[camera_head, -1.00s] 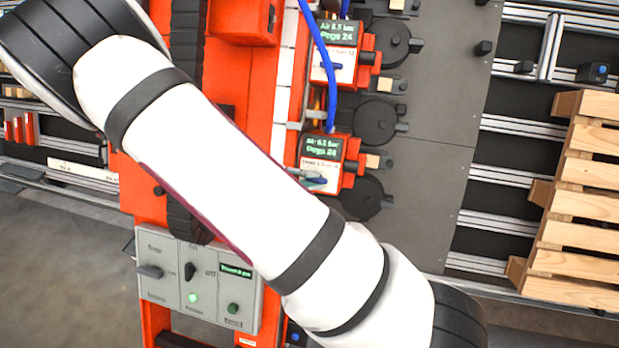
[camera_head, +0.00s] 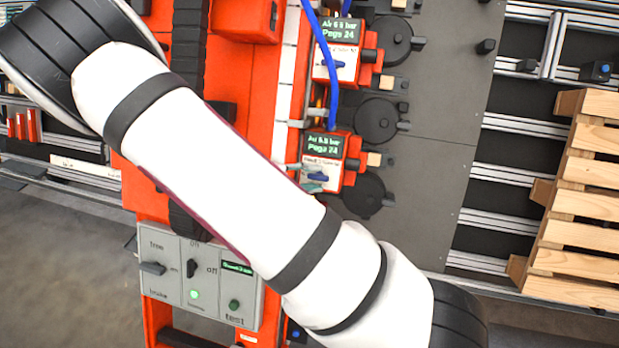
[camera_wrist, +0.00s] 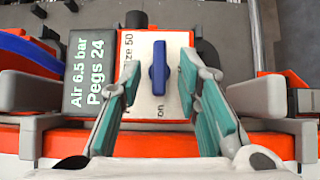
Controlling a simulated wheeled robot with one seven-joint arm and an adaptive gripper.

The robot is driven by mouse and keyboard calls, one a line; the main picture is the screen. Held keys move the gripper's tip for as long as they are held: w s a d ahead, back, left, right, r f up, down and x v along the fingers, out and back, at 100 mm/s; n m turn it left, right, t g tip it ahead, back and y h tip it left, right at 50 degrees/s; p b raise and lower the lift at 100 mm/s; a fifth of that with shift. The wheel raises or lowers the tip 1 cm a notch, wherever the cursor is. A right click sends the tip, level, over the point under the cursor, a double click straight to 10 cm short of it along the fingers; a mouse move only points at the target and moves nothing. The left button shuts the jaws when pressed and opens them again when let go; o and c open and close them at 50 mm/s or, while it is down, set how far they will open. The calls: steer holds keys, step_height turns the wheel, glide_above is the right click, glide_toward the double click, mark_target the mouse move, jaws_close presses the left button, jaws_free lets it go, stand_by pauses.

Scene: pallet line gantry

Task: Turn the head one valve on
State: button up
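The lower orange head (camera_head: 350,160), with a green-lit display and a white face, stands on the orange frame. On its face is a blue valve handle (camera_head: 318,177), partly covered by my gripper in the head view. In the wrist view the blue handle (camera_wrist: 159,68) stands upright in the picture on the white plate, with "on" printed below it. My gripper (camera_wrist: 166,82) is open. Its teal-padded fingers are either side of the handle, with a gap on both sides. In the head view my gripper (camera_head: 310,178) shows small beside the head's face.
A second orange head (camera_head: 345,50) with its own blue handle sits above, and blue hoses (camera_head: 325,65) run by both heads. A grey control panel (camera_head: 195,275) is at lower left. Wooden pallets (camera_head: 580,200) stand at right. My arm hides part of the frame.

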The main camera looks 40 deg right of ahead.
steer(key=s+v, duration=0.1)
steer(key=v, duration=1.1)
steer(key=shift+w, duration=0.45)
steer(key=shift+r, duration=0.1)
